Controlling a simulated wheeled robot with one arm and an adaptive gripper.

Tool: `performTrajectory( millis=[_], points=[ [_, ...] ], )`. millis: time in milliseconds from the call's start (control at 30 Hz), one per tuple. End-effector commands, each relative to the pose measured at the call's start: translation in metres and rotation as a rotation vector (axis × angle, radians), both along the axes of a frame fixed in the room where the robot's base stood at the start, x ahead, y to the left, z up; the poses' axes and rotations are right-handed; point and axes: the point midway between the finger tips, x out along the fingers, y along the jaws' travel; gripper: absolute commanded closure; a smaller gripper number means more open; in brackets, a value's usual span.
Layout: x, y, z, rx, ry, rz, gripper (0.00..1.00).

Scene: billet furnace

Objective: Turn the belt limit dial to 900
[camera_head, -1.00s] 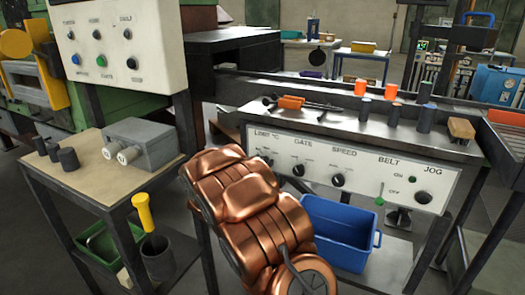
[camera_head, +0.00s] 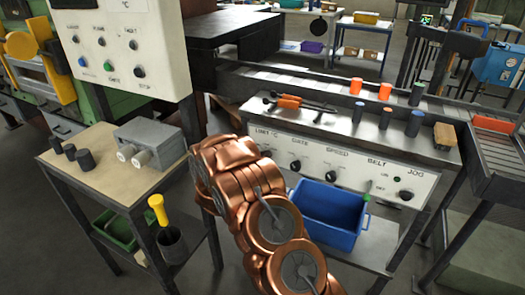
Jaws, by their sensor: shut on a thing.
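The belt control panel (camera_head: 365,175) is the long white front of the steel bench. Its labels read LIMIT °C, GATE, SPEED, BELT and JOG from left to right. The limit dial (camera_head: 267,154) is a small dark knob under LIMIT °C, just beyond the edge of my copper arm. Its pointer and scale are too small to read. My arm rises from the bottom and its upper end overlaps the panel's left end. My gripper's fingers are hidden behind the arm, so I cannot see what they touch.
The gate knob (camera_head: 295,165) and speed knob (camera_head: 331,176) sit right of the limit dial. A blue bin (camera_head: 327,215) stands below the panel. Orange-handled tongs (camera_head: 300,103) and several cylinders lie or stand on the bench. A wooden-topped cart (camera_head: 95,165) with a grey box stands left.

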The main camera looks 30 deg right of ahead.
Motion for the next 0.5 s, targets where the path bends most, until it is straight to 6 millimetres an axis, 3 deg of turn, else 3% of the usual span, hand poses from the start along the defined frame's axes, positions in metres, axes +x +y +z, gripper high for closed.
performTrajectory(
  millis=[500],
  points=[
    [0.0021, 0.0014, 0.0016, -0.082, 0.128, 0.005, 0.93]
  ],
)
